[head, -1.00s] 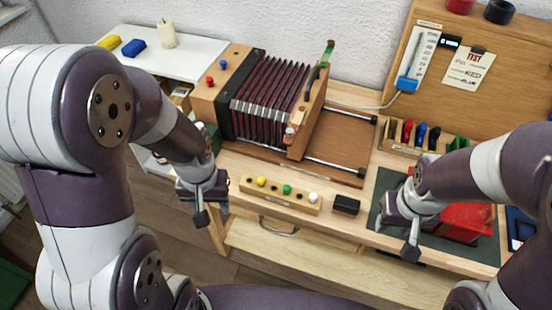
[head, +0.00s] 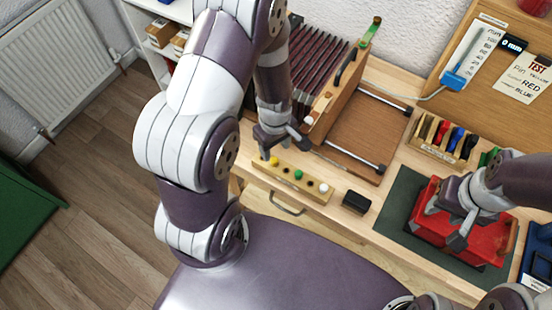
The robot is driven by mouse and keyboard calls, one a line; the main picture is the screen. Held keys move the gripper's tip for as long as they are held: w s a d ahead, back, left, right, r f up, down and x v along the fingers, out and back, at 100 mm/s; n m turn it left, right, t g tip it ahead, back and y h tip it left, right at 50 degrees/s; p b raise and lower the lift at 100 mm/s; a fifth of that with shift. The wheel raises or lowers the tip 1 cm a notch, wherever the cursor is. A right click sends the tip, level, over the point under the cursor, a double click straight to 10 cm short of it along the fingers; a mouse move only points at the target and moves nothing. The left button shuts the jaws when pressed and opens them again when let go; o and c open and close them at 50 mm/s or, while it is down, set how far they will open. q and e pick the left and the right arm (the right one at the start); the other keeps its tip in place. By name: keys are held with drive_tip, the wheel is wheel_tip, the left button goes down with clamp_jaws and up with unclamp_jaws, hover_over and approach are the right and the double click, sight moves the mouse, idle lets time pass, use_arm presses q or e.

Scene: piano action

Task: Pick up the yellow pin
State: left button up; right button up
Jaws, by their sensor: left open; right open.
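The yellow pin (head: 274,161) stands at the left end of a wooden pin block (head: 313,190), which also holds a green pin (head: 298,174) and a white pin (head: 323,187). My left gripper (head: 284,149) is open just above and behind the yellow pin in the picture. I cannot tell whether a finger touches the pin; the gripper holds nothing that I can see. My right gripper (head: 447,226) is open and appears over the red object (head: 427,222) on the green mat at the right.
A bellows unit with a wooden end board (head: 344,90) stands close behind my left gripper. A small black box (head: 356,201) lies right of the pin block. The green mat (head: 394,212) and a rack of coloured items (head: 441,141) are at the right.

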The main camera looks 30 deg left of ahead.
sight(274, 159)
use_arm(q)
drive_tip(key=f, duration=0.4)
drive_tip(key=shift+s+f, duration=0.1)
drive_tip(key=shift+s, duration=0.25)
drive_tip(key=shift+f, duration=0.35)
drive_tip(key=shift+w+f, duration=0.15)
drive_tip(key=shift+w, duration=0.05)
drive_tip(key=shift+s, duration=0.1)
clamp_jaws()
